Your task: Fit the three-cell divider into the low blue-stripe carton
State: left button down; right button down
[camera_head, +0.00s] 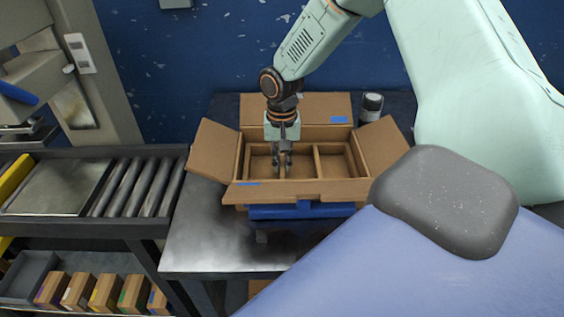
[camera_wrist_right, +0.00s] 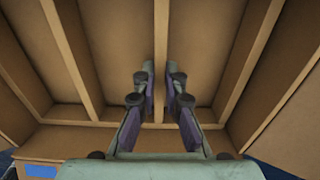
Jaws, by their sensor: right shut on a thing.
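The carton (camera_head: 257,193) stands open on the dark table, its flaps spread outward, with blue marks on the front and back flaps. The brown cardboard divider (camera_head: 316,160) is inside the carton's opening; its walls also show in the right wrist view (camera_wrist_right: 247,60). My right gripper (camera_head: 285,172) points down into the carton. In the right wrist view its two fingers (camera_wrist_right: 160,105) stand on either side of a middle divider wall, shut on it. I cannot tell whether the divider rests fully on the carton floor. My left gripper is not in view.
A dark jar with a white label (camera_head: 371,106) stands behind the carton's right side. A roller conveyor (camera_head: 130,187) lies to the left. Small coloured-label boxes (camera_head: 104,293) stand on a lower shelf. The table's front left (camera_head: 215,240) is clear.

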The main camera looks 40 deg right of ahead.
jog(key=shift+a, duration=0.3)
jog(key=shift+d+f, duration=0.15)
jog(key=c, duration=1.9)
grip_release()
jog(key=shift+d+f, duration=0.1)
jog(key=o, duration=0.3)
jog(key=shift+w, duration=0.1)
jog(key=shift+o, duration=0.9)
notch_tip(320, 180, up, 13)
jog(key=p, duration=0.2)
jog(key=shift+f, duration=0.15)
